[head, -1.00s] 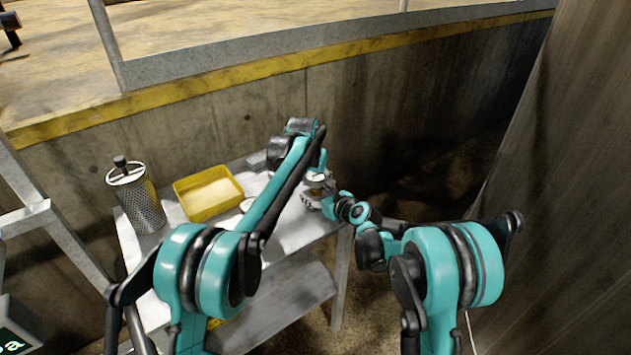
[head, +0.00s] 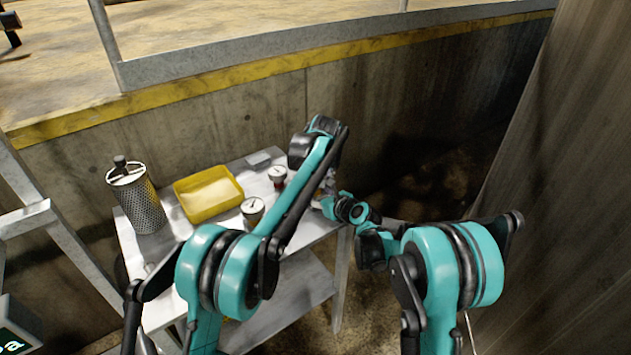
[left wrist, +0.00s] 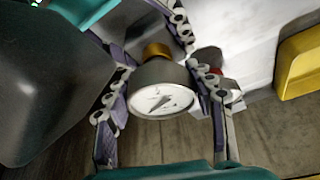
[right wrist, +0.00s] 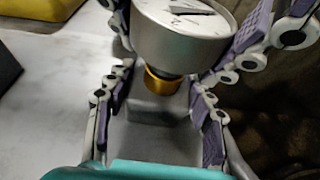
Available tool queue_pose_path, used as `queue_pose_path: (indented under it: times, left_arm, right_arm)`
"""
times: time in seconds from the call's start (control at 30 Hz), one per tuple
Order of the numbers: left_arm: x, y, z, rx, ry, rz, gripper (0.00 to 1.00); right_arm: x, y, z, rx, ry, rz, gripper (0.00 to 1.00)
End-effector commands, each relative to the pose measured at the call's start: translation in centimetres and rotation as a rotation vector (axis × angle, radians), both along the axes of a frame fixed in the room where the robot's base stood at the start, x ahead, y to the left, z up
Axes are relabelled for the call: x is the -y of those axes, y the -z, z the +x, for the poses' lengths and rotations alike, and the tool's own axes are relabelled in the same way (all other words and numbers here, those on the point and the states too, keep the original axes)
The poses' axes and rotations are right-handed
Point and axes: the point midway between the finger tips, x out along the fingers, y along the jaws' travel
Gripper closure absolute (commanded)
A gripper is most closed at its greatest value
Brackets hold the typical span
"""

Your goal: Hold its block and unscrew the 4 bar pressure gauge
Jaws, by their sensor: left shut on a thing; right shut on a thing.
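The pressure gauge, a grey round case with a white dial, shows in the left wrist view (left wrist: 160,98) and the right wrist view (right wrist: 185,35). My left gripper (left wrist: 162,105) is shut on its case. A brass fitting (right wrist: 160,82) lies between the gauge and a grey block (right wrist: 155,110); I cannot tell how far it is threaded in. My right gripper (right wrist: 163,115) is shut on the block, below my left fingers. In the head view my left arm hides the gauge and block. The dial's figures are too small to read.
Two other gauges (head: 278,173) (head: 252,207) stand on the metal table (head: 160,255). A yellow tray (head: 207,212) and a perforated metal canister (head: 140,200) stand to the left. A small grey thing (head: 258,160) lies at the back edge. A concrete wall (head: 220,135) rises behind.

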Motion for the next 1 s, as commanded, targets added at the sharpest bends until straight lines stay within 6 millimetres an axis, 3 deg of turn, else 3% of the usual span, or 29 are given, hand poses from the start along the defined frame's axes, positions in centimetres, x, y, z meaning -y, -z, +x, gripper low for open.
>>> queue_pose_path:
  times: [0.23,0.67,0.9,1.0]
  left_arm:
    - [0.09,0.04,0.05,-0.002,-0.305,0.001,0.81]
    - [0.12,0.06,0.04,-0.002,-0.399,0.000,0.81]
    - [0.11,0.04,0.08,-0.002,-0.727,0.001,0.81]
    - [0.08,0.02,0.02,-0.002,-0.790,0.000,0.81]
  right_arm:
    - [-0.01,-0.02,0.00,0.000,0.000,0.001,0.79]
    - [-0.01,-0.03,0.00,0.000,0.000,0.001,0.79]
    - [-0.01,-0.03,0.01,0.000,0.000,0.001,0.79]
    - [-0.01,-0.03,0.01,0.000,0.000,0.001,0.79]
